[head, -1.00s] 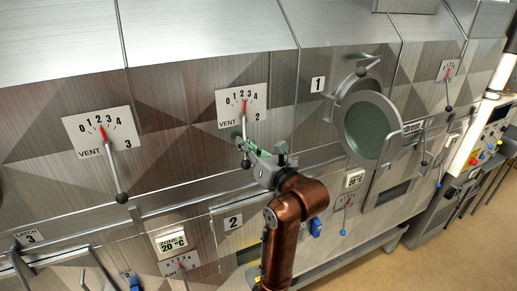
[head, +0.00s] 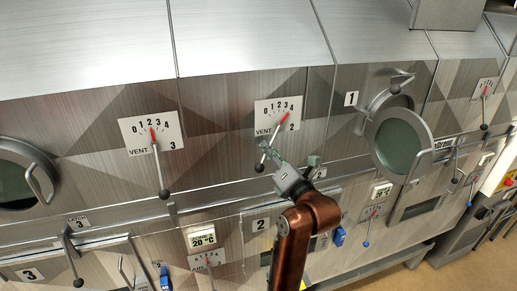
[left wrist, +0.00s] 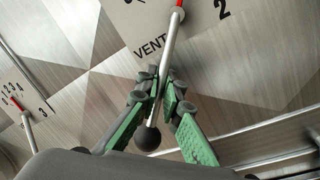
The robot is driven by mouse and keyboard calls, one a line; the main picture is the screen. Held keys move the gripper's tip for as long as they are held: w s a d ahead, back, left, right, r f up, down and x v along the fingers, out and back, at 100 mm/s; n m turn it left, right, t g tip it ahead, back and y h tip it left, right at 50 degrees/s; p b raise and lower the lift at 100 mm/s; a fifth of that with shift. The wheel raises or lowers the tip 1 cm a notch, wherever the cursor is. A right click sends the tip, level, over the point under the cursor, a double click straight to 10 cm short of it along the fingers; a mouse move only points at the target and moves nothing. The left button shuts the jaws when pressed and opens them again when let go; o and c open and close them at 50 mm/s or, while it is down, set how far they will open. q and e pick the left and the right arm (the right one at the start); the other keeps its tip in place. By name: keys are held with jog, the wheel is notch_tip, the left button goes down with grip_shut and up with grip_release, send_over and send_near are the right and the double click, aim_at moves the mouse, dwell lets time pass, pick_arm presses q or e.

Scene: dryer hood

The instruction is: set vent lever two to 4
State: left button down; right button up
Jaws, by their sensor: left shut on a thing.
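The vent 2 dial (head: 262,107) is a white plate marked 0 to 4 on the hood wall. Its lever (head: 269,148) slants down and left from the pivot to a dark knob (head: 259,167). The red pointer (head: 284,119) leans up and right, towards the 3 to 4 end; the exact reading is too small to tell. My left gripper (head: 275,162) is at the lower part of the lever. In the left wrist view its green and grey fingers (left wrist: 160,92) are shut on the lever rod, just above the black knob (left wrist: 149,138). My right gripper is not in view.
The vent 3 dial (head: 137,127) with its own lever is to the left. A round hatch (head: 403,143) stands open to the right. Below are a rail, a Zone 2 display (head: 202,239) and panel 2 (head: 260,225). Floor shows at the lower right.

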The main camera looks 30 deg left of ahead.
pick_arm(q)
jog(key=shift+r, duration=0.1)
jog(key=c, duration=2.3)
grip_release()
jog(key=shift+c, duration=0.2)
jog(key=shift+o, duration=1.3)
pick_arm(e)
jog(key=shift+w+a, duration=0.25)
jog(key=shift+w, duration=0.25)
